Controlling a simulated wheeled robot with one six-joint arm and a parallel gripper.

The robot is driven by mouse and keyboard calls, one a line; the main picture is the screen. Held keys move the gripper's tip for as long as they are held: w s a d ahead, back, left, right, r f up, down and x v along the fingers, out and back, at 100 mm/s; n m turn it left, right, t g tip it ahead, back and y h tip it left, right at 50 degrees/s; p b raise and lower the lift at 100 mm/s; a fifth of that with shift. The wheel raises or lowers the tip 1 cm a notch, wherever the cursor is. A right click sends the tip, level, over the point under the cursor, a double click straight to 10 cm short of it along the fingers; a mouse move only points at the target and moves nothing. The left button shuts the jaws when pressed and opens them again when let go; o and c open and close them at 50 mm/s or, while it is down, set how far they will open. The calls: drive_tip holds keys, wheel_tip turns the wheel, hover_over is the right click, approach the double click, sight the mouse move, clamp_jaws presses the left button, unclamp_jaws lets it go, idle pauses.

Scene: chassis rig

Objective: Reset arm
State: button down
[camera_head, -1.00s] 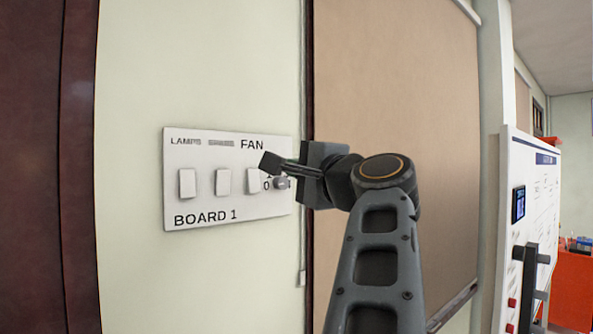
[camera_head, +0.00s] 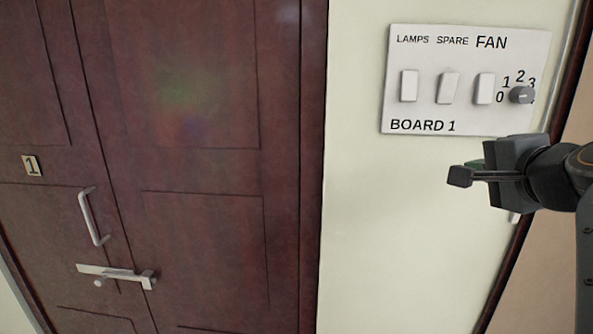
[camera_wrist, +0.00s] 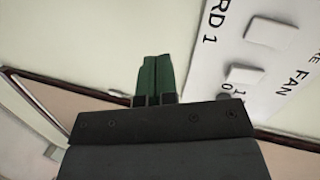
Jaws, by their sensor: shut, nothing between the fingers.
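My gripper (camera_head: 461,176) is at the right of the head view, pointing left, below the switch board (camera_head: 462,126). It is shut and empty, and it appears apart from the board. In the wrist view the two green fingers (camera_wrist: 155,78) lie side by side. The white board reads BOARD 1 and carries rocker switches under LAMPS (camera_head: 409,86), SPARE (camera_head: 448,87) and FAN (camera_head: 485,88). A grey round knob (camera_head: 521,95) sits among the numbers 0 to 3. Part of the board shows at the upper right of the wrist view (camera_wrist: 225,45).
A dark red-brown double door (camera_head: 215,160) fills the left, with a vertical handle (camera_head: 94,217) and a latch bar (camera_head: 115,273). A plate marked 1 (camera_head: 32,165) is on it. Bare pale wall (camera_head: 400,230) lies below the board. A brown-framed panel is at the right edge.

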drive_tip(key=s+a+f+n+g, duration=0.2)
drive_tip(key=a+f+n+g, duration=0.1)
drive_tip(key=f, duration=0.8)
drive_tip(key=s+a+f+n+g, duration=0.2)
drive_tip(key=a+f+n+g, duration=0.2)
drive_tip(key=f, duration=0.7)
drive_tip(key=s+a+f+n+g, duration=0.2)
drive_tip(key=a+f+n, duration=0.5)
drive_tip(key=f, duration=0.4)
drive_tip(key=shift+s+n+g, duration=0.35)
drive_tip(key=shift+n+g, duration=0.45)
drive_tip(key=shift+a+f, duration=0.1)
drive_tip(key=shift+a, duration=0.05)
